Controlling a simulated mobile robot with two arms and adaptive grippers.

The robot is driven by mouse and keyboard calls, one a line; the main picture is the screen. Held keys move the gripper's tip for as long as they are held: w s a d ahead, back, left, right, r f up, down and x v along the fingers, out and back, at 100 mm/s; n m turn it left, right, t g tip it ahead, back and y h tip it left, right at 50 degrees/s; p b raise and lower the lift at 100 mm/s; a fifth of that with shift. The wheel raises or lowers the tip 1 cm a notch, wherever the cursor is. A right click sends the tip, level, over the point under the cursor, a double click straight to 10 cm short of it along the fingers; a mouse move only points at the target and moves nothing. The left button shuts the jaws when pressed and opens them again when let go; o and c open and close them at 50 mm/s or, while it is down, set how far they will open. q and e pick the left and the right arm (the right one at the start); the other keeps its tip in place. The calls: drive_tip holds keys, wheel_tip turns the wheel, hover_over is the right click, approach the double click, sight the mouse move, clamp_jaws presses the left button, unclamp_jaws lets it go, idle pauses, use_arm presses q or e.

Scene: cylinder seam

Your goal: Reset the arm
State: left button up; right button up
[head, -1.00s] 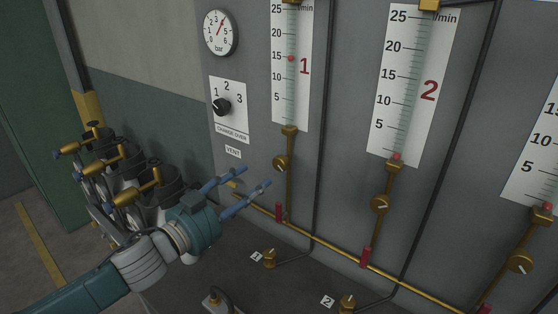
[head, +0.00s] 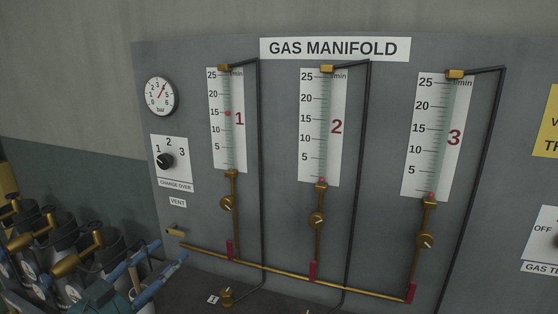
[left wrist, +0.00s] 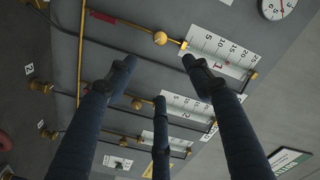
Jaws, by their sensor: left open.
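My left gripper (head: 171,250) is at the lower left of the head view, in front of the grey gas manifold panel (head: 375,220). Its blue fingers are spread apart with nothing between them. In the left wrist view the dark fingers (left wrist: 158,74) are also apart and empty, with the flowmeters behind them. The fingertips show near the brass stub (head: 175,232) below the VENT label; I cannot tell the gap to the panel. My right gripper is in no view.
Flowmeter 1 (head: 218,140) has its red float near 15; flowmeter 2 (head: 310,150) and flowmeter 3 (head: 418,160) have floats at the bottom. Brass pipework (head: 280,272) runs below. Several grey cylinders with brass fittings (head: 65,265) crowd the lower left.

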use_arm(q)
drive_tip(key=s+a+f+n+g+y, duration=0.1)
drive_tip(key=s+f+n+g+y, duration=0.3)
drive_tip(key=f, duration=0.6)
drive_tip(key=s+a+f+n+g+y, duration=0.1)
drive_tip(key=s+f+n+y, duration=0.15)
drive_tip(key=s+f, duration=0.45)
drive_tip(key=s+d+f+n+g, duration=0.2)
drive_tip(key=s+d+f+g, duration=0.15)
drive_tip(key=s+f, duration=0.5)
drive_tip(key=s+d+f+n+g, duration=0.15)
drive_tip(key=s+f+g, duration=0.4)
drive_tip(key=s, duration=0.55)
wheel_tip(320, 180, down, 30)
drive_tip(key=s+f+b, duration=0.1)
drive_tip(key=s+b, duration=0.1)
drive_tip(key=b, duration=0.1)
drive_tip(key=s+a+f+g+b, duration=0.2)
drive_tip(key=s+f, duration=1.5)
drive_tip(key=shift+a+f+m, duration=0.3)
drive_tip(key=shift+a+m, duration=0.1)
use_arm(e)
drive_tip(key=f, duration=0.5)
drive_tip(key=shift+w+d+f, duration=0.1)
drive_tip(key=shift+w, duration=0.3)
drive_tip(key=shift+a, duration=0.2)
